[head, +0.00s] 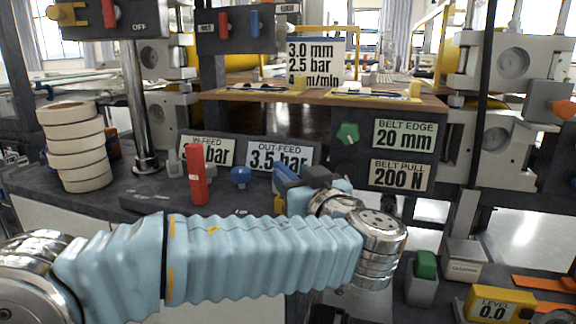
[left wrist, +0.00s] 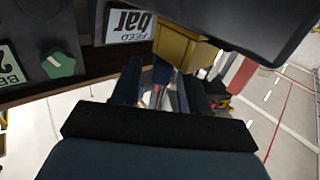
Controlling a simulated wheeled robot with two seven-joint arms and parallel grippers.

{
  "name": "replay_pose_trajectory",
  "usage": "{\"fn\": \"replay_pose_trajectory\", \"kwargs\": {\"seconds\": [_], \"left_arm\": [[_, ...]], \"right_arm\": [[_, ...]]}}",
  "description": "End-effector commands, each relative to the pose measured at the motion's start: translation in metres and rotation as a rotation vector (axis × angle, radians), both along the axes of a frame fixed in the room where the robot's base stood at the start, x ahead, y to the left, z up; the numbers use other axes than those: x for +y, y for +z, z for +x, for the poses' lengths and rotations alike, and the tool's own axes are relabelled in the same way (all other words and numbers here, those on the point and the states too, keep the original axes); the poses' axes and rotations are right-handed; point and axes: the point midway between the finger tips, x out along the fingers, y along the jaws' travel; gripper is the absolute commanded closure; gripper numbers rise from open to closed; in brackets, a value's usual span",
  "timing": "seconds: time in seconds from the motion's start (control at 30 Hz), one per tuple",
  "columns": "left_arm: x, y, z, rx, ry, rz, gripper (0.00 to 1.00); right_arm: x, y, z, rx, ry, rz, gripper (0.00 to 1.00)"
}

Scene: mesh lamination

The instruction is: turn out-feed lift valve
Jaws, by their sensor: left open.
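I cannot tell which part is the out-feed lift valve. My left gripper (head: 283,190) is at the bench, right of the blue knob and in front of the out-feed sign; my wrist partly hides it. Its two dark fingers show apart in the left wrist view (left wrist: 163,76), with something small and blue beyond them. My right gripper is not seen.
A panel with a green knob (head: 347,133) and belt signs stands right of the gripper. Stacked pale rolls (head: 74,147) stand at left, a metal post (head: 138,110) beside them. A yellow block (left wrist: 183,46) lies close to the fingers in the left wrist view.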

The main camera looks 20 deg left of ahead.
Motion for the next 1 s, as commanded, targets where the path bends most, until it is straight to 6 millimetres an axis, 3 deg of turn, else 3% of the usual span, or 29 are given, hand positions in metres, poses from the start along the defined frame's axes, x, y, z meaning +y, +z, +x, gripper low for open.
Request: {"fn": "replay_pose_trajectory", "kwargs": {"seconds": [0.2, 0.53, 0.57, 0.83, 1.0], "left_arm": [[0.017, 0.001, 0.021, 0.001, 0.001, -0.001, 0.55], [0.02, 0.0, 0.025, 0.0, 0.0, 0.0, 0.55], [0.02, 0.0, 0.025, 0.0, 0.0, 0.0, 0.57], [0.019, 0.0, 0.025, 0.0, -0.001, 0.0, 0.98], [0.019, 0.0, 0.025, 0.0, -0.001, 0.0, 1.0]], "right_arm": [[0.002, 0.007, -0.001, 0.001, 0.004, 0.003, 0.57], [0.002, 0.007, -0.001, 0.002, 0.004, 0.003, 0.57], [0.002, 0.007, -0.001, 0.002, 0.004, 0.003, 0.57], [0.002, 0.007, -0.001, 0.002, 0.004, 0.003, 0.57], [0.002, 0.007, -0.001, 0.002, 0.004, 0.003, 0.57]]}}
